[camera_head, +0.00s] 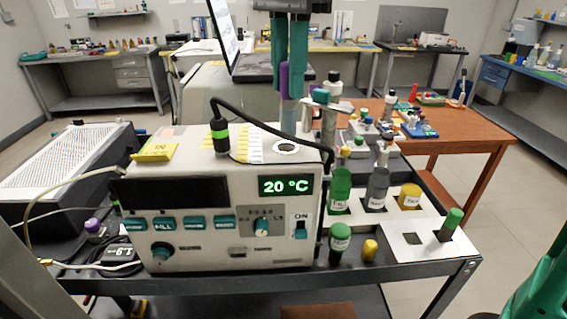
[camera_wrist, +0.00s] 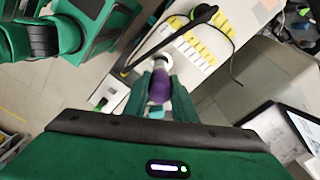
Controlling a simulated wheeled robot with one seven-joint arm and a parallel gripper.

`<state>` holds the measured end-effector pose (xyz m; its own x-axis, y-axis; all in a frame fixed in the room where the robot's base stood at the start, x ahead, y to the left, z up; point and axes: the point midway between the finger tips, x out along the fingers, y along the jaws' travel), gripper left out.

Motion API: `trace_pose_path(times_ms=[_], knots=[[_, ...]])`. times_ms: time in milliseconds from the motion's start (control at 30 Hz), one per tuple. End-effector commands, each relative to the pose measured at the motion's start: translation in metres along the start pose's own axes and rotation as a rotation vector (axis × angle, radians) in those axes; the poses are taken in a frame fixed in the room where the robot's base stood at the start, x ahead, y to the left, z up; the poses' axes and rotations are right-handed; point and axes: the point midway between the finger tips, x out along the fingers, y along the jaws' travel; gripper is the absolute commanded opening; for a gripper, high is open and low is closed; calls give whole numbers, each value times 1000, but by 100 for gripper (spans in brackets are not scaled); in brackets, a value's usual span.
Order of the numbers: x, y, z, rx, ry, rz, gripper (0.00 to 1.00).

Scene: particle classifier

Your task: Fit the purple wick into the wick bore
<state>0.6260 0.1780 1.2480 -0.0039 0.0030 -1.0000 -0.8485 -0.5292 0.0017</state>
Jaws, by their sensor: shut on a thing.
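My gripper (camera_head: 287,88) is shut on the purple wick (camera_head: 284,78), which hangs upright between the green fingers. The wick has a purple upper part and a grey lower part that reaches down toward the machine's top. The wick bore (camera_head: 287,147) is a white-ringed hole on top of the beige machine (camera_head: 220,190), at its right side. In the head view the wick's lower end is in line with the bore; whether it is inside cannot be told. In the wrist view the purple wick (camera_wrist: 160,86) sits between the fingertips, with the white ring (camera_wrist: 163,60) just beyond it.
A black cable with a green-banded plug (camera_head: 220,135) arches over the machine's top. Bottles and vials, including a green bottle (camera_head: 340,188), stand close at the right in a white rack (camera_head: 415,245). A grey vented box (camera_head: 70,165) is at the left.

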Motion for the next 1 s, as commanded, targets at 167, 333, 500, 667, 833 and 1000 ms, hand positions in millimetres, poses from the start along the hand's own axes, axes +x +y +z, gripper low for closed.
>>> trace_pose_path(times_ms=[167, 333, 500, 667, 833, 1000], knots=[[16, 0, 2, -4, -1, 2, 0], [42, 0, 2, -5, -1, 3, 0], [57, 0, 1, -2, -1, 2, 0], [74, 0, 0, 0, 0, 4, 0], [96, 0, -1, 2, 1, 2, 0], [100, 0, -2, 3, 1, 0, 0]])
